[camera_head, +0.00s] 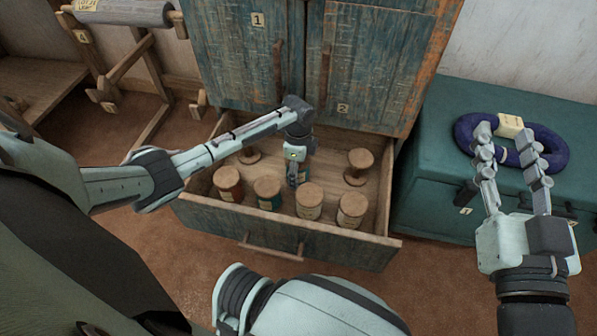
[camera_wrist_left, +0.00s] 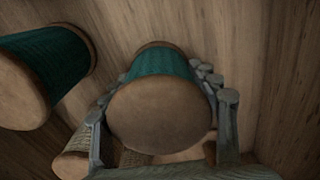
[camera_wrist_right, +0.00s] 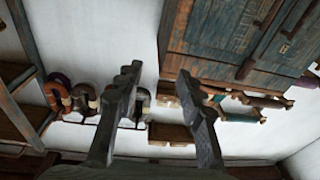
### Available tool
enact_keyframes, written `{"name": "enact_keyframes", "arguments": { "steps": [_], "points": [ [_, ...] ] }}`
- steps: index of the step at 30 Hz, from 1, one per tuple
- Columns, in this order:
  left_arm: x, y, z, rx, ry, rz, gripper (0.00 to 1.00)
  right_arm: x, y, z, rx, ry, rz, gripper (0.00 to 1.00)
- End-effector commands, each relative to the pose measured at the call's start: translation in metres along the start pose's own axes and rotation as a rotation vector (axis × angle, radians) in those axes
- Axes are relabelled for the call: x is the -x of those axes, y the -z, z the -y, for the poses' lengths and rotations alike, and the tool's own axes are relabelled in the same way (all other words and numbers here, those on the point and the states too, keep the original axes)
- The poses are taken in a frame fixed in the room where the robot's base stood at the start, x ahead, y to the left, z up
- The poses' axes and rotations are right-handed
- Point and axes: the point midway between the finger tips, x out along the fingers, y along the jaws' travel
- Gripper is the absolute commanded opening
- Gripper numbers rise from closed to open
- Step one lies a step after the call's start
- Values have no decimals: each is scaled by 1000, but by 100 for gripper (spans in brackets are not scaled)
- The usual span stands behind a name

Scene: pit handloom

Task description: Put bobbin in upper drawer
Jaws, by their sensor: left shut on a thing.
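My left gripper (camera_head: 296,182) reaches down into an open wooden drawer (camera_head: 283,239) below the cabinet doors. In the left wrist view its fingers (camera_wrist_left: 162,115) are shut around a bobbin with green thread (camera_wrist_left: 160,66), its round wooden end facing the camera. The held bobbin is mostly hidden behind the gripper in the head view. I cannot tell whether it touches the drawer floor. Another green bobbin (camera_head: 267,193) stands beside it in the drawer. My right gripper (camera_head: 509,140) is open and empty, over the teal chest.
The drawer also holds a reddish bobbin (camera_head: 228,184), pale bobbins (camera_head: 310,201) and nearly bare spools (camera_head: 358,166). The cabinet doors (camera_head: 370,65) rise behind. A dark blue yarn ring (camera_head: 562,148) lies on the teal chest (camera_head: 440,130). A wooden stand (camera_head: 150,60) is at left.

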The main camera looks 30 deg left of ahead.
Motion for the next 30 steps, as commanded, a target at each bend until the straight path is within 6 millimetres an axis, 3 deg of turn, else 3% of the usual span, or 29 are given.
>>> {"name": "enact_keyframes", "arguments": {
  "steps": [13,14,16,27,30],
  "points": [
    [-2,0,1,0,3,-1,28,0,5,2,-4,4,-25,38],
    [-3,0,1,0,2,0,62,0,6,2,-5,5,-30,38],
    [-2,0,1,0,2,0,69,0,7,2,-5,5,-31,38],
    [1,0,1,0,3,-1,69,0,6,2,-4,4,-18,38],
    [10,0,1,0,4,-1,69,0,-10,-5,8,-9,55,38]
  ]
}}
